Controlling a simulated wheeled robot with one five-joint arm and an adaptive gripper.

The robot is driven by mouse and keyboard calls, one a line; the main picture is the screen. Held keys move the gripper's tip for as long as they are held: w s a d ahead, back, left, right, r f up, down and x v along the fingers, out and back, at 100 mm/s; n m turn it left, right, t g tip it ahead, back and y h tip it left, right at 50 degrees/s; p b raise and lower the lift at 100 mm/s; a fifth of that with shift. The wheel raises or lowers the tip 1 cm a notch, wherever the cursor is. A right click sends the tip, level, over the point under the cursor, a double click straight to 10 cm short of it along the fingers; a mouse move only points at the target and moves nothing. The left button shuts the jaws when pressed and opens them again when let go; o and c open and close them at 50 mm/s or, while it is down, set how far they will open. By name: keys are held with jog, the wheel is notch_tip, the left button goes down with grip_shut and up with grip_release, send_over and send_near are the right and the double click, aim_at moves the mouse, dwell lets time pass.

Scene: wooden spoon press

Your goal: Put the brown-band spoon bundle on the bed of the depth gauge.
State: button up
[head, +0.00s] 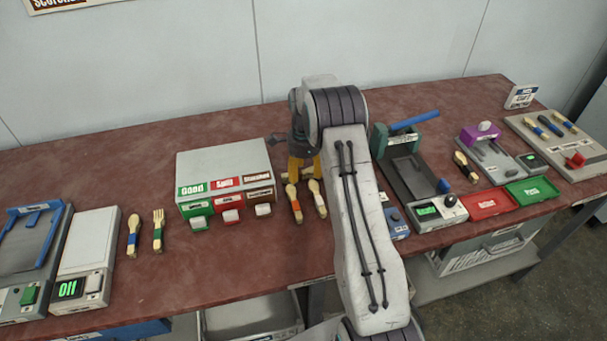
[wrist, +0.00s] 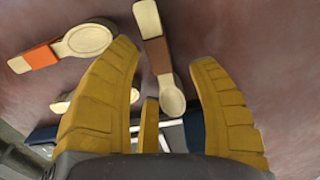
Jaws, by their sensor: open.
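The brown-band spoon bundle (wrist: 159,58) lies between my finger tips in the wrist view, its bowl end nearer the gripper; it also shows on the table in the head view (head: 318,199). My gripper (head: 303,172) is open with yellow fingers and points down behind the bundles; in the wrist view (wrist: 165,68) nothing is clamped. I cannot tell the height gap. A purple-headed device (head: 480,135) with a dark bed and a small display box (head: 532,163) stands to the right; it looks like the depth gauge. Its bed looks empty.
An orange-band bundle (head: 294,204) lies close left of the brown one. A labelled grey box (head: 222,165) stands left. A green press with a blue lever (head: 405,140), a red tray (head: 487,204) and a green tray (head: 533,190) stand right. Another bundle (head: 466,167) lies beside the purple device.

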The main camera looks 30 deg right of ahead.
jog(key=shift+f, duration=0.35)
jog(key=shift+c, duration=0.2)
grip_shut()
